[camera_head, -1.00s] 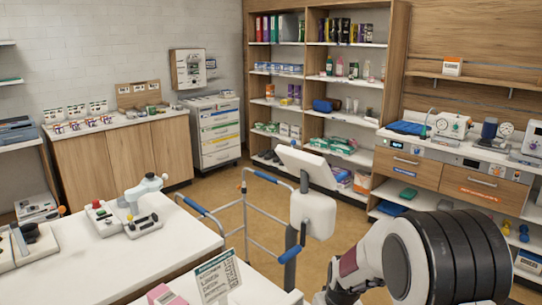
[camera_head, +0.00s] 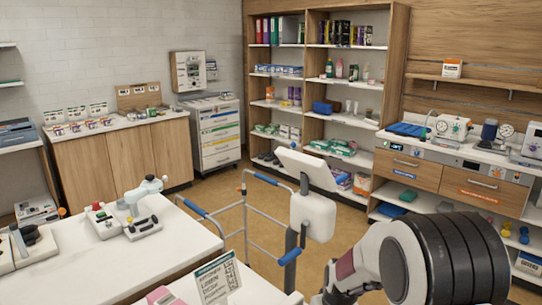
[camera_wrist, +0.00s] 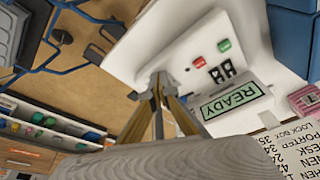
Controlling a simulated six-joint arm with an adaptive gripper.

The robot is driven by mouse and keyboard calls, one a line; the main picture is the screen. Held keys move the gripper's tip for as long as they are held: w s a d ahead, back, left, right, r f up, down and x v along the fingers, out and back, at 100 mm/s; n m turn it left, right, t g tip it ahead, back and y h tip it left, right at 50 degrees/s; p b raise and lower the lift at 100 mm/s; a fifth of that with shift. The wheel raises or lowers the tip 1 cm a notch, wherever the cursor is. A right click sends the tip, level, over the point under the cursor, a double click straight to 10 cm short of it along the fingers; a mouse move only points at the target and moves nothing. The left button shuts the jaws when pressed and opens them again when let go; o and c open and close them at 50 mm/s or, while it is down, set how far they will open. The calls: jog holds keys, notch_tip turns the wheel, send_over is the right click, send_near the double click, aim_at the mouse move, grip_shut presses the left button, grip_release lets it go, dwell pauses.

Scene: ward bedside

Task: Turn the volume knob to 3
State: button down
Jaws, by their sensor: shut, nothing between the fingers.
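My gripper (camera_wrist: 158,88) is shut and empty in the wrist view, its fingertips together in front of a white panel (camera_wrist: 190,28). The panel carries a green button (camera_wrist: 224,45), a red button (camera_wrist: 198,62), a dark two-digit mark (camera_wrist: 222,71) and a green display (camera_wrist: 235,101) reading READY. I cannot make out a volume knob or its scale; part of the panel is hidden behind the fingers. I cannot tell whether the fingertips touch the panel. In the head view my fingers are out of sight.
A walker frame (camera_head: 243,210) stands on the floor beside the white counter (camera_head: 85,265). A white device on a post (camera_head: 313,215) stands in the middle. A printed sign (camera_head: 217,278) and a pink box (camera_head: 163,297) are near the front edge.

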jog(key=shift+a, duration=0.65)
jog(key=shift+s, duration=0.25)
jog(key=shift+s, duration=0.25)
dwell(0.4)
jog(key=shift+r, duration=0.1)
jog(key=shift+r, duration=2.95)
